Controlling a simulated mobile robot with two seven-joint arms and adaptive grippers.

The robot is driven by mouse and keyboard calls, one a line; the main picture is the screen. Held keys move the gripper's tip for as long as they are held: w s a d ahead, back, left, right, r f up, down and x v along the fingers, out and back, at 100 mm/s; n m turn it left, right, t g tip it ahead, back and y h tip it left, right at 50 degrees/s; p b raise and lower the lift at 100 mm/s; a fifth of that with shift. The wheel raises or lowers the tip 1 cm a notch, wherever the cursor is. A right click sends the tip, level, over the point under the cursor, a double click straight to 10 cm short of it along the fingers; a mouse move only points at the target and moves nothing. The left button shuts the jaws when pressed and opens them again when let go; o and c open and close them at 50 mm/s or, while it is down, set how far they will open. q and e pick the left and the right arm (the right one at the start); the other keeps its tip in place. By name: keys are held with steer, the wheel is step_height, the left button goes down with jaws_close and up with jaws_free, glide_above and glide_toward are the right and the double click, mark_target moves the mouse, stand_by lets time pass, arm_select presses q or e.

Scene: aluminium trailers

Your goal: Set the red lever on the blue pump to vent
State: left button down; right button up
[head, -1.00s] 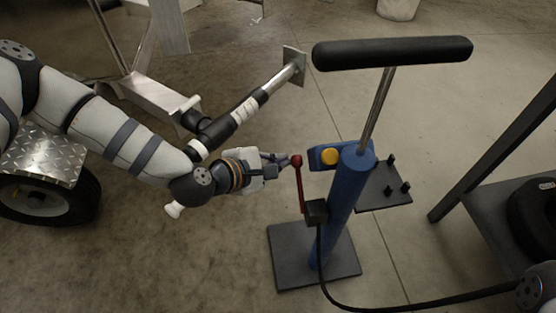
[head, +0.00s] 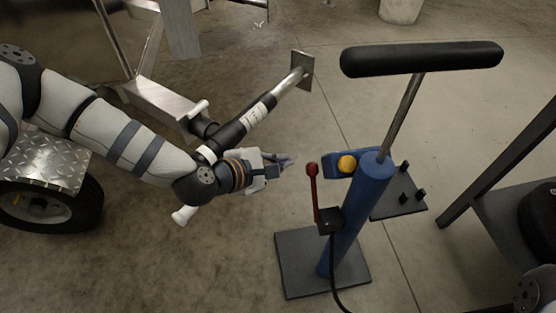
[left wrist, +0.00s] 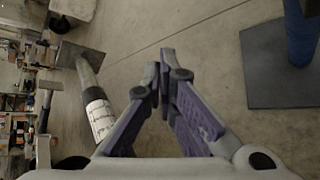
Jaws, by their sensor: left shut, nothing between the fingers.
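The blue pump (head: 360,197) stands upright on a dark base plate (head: 323,266), with a black T-handle (head: 421,58) on top. The red lever (head: 314,188) with a round red knob rises almost straight up from a black block (head: 329,221) on the pump's left side. My left gripper (head: 289,161) is shut and empty, a short way left of the red knob and apart from it. In the left wrist view its fingertips (left wrist: 163,72) meet, and the pump's blue column (left wrist: 300,35) shows at the upper right edge. My right gripper is not in view.
A yellow-orange knob (head: 347,163) sits on the pump's blue bracket. A black hose (head: 337,285) runs down from the block. A trailer jack tube (head: 258,110) lies behind my left gripper. A dark metal frame (head: 500,170) stands at right. The floor left of the base is clear.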

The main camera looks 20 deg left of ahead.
arm_select(q)
steer(key=p+v, duration=0.2)
steer(key=v, duration=0.8)
steer(key=shift+s+d+f, duration=0.15)
steer(key=shift+s+d, duration=0.05)
steer(key=shift+s, duration=0.05)
steer(key=shift+p, duration=0.35)
